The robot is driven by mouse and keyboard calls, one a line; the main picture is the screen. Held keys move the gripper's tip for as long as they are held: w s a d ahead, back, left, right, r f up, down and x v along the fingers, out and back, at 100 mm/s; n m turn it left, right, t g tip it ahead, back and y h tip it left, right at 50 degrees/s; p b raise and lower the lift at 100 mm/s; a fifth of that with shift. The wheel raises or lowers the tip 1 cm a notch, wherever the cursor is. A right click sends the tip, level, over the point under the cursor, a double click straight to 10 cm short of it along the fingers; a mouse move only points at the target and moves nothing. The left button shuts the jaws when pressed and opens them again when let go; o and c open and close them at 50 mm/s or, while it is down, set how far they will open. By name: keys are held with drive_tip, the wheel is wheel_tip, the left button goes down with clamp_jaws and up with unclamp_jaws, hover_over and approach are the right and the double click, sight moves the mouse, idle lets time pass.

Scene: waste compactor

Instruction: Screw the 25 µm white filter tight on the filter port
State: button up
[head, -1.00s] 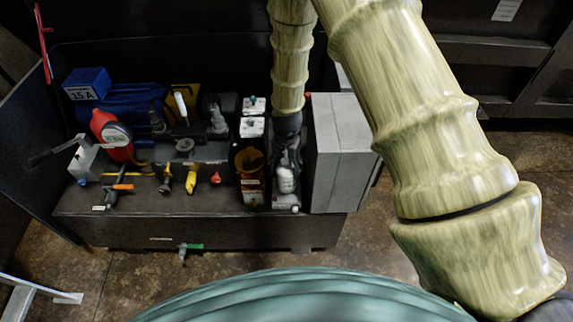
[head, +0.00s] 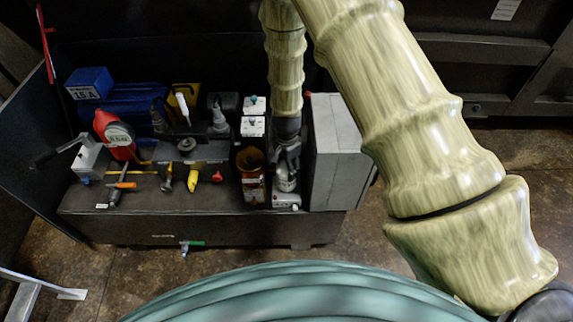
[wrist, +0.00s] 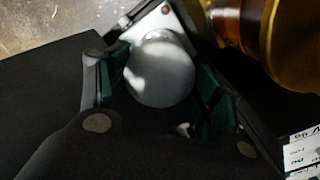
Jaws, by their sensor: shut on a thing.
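The white filter (head: 286,184) is a pale round canister near the right end of the bench. My gripper (head: 287,172) reaches down onto it from above and is shut on it. In the wrist view the filter's rounded white end (wrist: 160,72) lies between the green-padded fingers of my gripper (wrist: 163,85). A pale plate or base (wrist: 158,22) lies beyond the filter, and a pale base (head: 286,201) shows below it in the head view. The port and any thread are hidden, so I cannot tell how the filter is seated. The 25 µm marking is not readable.
An amber-brown cylinder (wrist: 292,40) stands close beside my gripper; in the head view an amber container (head: 249,160) is left of it. A grey cabinet (head: 338,150) stands close on the right.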

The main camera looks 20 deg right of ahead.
drive_tip(key=m+p, duration=0.2)
drive_tip(key=m, duration=0.1)
drive_tip(key=shift+r+m, duration=0.15)
drive_tip(key=shift+m, duration=0.95)
drive_tip(key=o, duration=1.1)
drive_tip(key=shift+c, duration=0.4)
